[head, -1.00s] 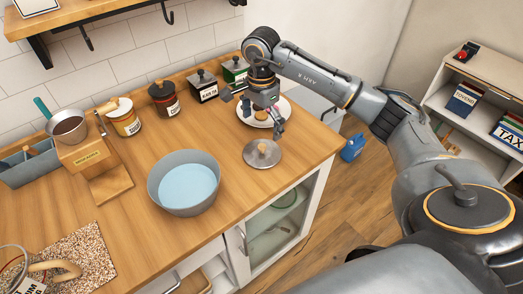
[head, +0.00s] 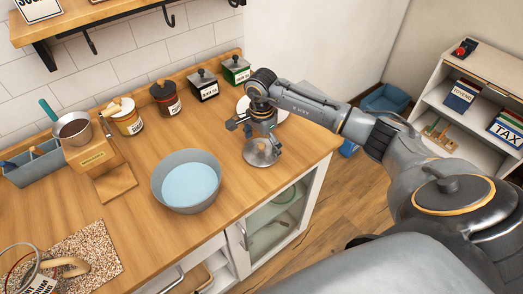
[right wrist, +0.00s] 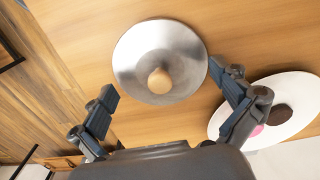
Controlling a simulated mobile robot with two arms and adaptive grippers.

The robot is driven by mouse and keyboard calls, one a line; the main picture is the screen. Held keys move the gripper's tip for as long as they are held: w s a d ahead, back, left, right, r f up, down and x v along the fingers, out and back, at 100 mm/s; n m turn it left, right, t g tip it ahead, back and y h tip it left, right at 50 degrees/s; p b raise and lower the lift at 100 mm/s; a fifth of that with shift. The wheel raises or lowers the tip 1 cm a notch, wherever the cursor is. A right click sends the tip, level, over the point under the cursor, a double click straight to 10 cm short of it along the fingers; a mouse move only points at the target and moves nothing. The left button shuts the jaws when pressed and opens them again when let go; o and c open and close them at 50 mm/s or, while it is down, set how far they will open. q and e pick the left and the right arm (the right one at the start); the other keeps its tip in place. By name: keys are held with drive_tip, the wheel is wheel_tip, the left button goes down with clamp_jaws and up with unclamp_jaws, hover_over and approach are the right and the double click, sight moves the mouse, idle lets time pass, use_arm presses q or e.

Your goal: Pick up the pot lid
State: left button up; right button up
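The pot lid (head: 261,154) is a round grey metal lid with a light wooden knob, lying flat on the wooden counter right of the blue-filled bowl. In the right wrist view the lid (right wrist: 160,62) shows whole, with its knob toward the camera. My right gripper (head: 258,140) is just above the lid and partly covers it in the head view. Its two fingers (right wrist: 168,98) are spread wide, with nothing between them, and the lid lies just beyond the fingertips. My left gripper is not in view.
A grey bowl (head: 157,186) of blue liquid stands left of the lid. A white plate (right wrist: 302,122) with food lies close beside the lid, partly behind my arm in the head view. Canisters (head: 203,88) line the wall. The counter's front edge is close by.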

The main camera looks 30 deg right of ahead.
drive_tip(key=shift+s, duration=0.15)
drive_tip(key=c, duration=1.8)
clamp_jaws()
drive_tip(key=shift+f, duration=0.1)
